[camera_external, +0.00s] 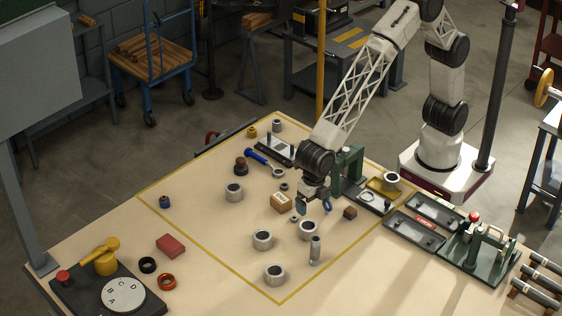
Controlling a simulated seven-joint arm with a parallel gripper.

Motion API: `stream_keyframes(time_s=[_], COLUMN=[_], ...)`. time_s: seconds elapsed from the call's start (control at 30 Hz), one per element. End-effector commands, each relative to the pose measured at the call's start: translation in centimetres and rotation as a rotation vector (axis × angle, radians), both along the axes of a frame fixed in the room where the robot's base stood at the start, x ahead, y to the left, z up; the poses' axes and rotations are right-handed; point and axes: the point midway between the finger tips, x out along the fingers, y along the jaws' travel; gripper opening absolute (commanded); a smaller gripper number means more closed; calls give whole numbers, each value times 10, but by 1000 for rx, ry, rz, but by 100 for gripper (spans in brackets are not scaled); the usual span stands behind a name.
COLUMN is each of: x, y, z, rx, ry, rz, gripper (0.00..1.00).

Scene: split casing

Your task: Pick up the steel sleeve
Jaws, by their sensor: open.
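My gripper (314,206) is open above the middle of the table, pointing down, with nothing seen between its fingers. A slim, upright steel cylinder (315,251) stands below it in the picture, near the front of the yellow outline. Several wider grey hollow rings also stand upright: one (308,231) just left of the slim cylinder, one (262,240) further left, one (274,276) at the front, and one (234,193) at the left. I cannot tell for certain which of these is the steel sleeve. The gripper touches none of them visibly.
A green press frame (348,165) stands behind. Dark trays (414,229) and a green fixture (482,247) occupy the right.

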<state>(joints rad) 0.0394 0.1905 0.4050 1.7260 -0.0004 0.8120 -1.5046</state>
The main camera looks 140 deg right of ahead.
Motion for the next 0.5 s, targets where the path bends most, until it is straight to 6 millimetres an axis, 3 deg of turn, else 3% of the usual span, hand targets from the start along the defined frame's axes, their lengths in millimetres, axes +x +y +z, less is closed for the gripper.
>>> stream_keyframes(time_s=[0.2, 0.5], x=[14, 14], y=[-1, -1], z=[-17, -18], rx=[0, 0], ry=[7, 8], rz=[52, 56], gripper=[95, 95])
